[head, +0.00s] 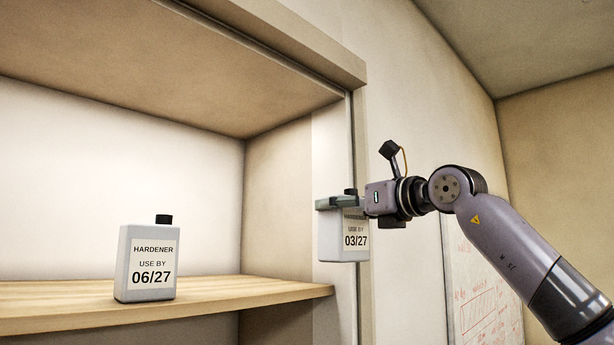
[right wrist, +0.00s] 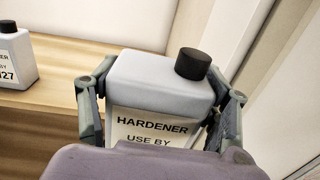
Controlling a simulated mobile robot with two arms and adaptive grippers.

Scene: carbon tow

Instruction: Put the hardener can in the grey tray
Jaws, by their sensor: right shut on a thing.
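A pale grey hardener can (head: 342,240) with a black cap and a label reading USE BY 03/27 is held in my right gripper (head: 338,203). The gripper is shut on its upper part, and the can hangs upright in front of the cupboard's right side. In the right wrist view the held can (right wrist: 160,82) sits between both fingers, its label partly hidden by the gripper body. A second hardener can (head: 148,262), labelled USE BY 06/27, stands upright on the shelf at the left; its edge also shows in the right wrist view (right wrist: 15,62). No grey tray is in view.
The wooden shelf (head: 235,290) is bare to the right of the standing can. The cupboard's side panel and frame (head: 358,110) rise close by the held can. A whiteboard with red writing (head: 485,300) is on the wall at the right.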

